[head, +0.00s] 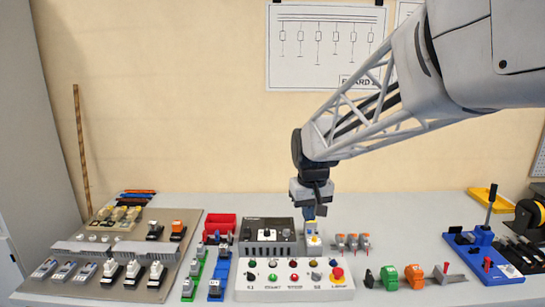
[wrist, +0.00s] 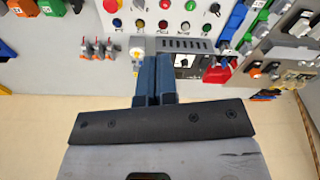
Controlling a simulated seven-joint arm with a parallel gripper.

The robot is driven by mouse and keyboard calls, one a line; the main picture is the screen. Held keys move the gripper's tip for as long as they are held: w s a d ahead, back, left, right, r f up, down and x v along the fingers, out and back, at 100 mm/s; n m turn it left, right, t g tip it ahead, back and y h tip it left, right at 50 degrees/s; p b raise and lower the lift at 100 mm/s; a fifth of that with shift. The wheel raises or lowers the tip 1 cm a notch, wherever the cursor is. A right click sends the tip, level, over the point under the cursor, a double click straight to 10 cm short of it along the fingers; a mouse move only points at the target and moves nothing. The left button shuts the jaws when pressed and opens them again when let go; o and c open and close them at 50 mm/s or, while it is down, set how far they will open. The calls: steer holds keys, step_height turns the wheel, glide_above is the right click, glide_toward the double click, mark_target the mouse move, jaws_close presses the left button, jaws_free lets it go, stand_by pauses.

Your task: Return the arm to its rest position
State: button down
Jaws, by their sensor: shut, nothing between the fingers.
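My gripper (head: 310,214) is in the middle of the head view, pointing down above the bench, at the end of my arm reaching in from the upper right. Its blue fingers are together with nothing between them, as the wrist view also shows (wrist: 154,62). A small white and yellow part (head: 313,238) stands right below the fingertips; it shows beside them in the wrist view (wrist: 138,48). I cannot tell whether the fingertips touch it.
A grey box with a dark front (head: 268,236) stands just left of the gripper. A button panel (head: 295,280) with a red knob lies in front. Grey and orange parts (head: 352,242) are to the right, a blue lever bender (head: 484,252) further right. A loaded board (head: 120,255) is at left.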

steer(key=s+d+m, duration=0.1)
steer(key=s+d, duration=0.2)
steer(key=s, duration=0.7)
steer(key=s+d+f+m, duration=0.1)
steer(key=s+d, duration=0.2)
steer(key=s, duration=0.7)
steer(key=s+d+f+m+t, duration=0.1)
steer(key=s+d, duration=0.2)
steer(key=s, duration=0.6)
steer(key=shift+s+d+f, duration=0.2)
steer(key=shift+s, duration=0.2)
steer(key=c, duration=1.8)
jaws_free()
steer(key=shift+c, duration=0.2)
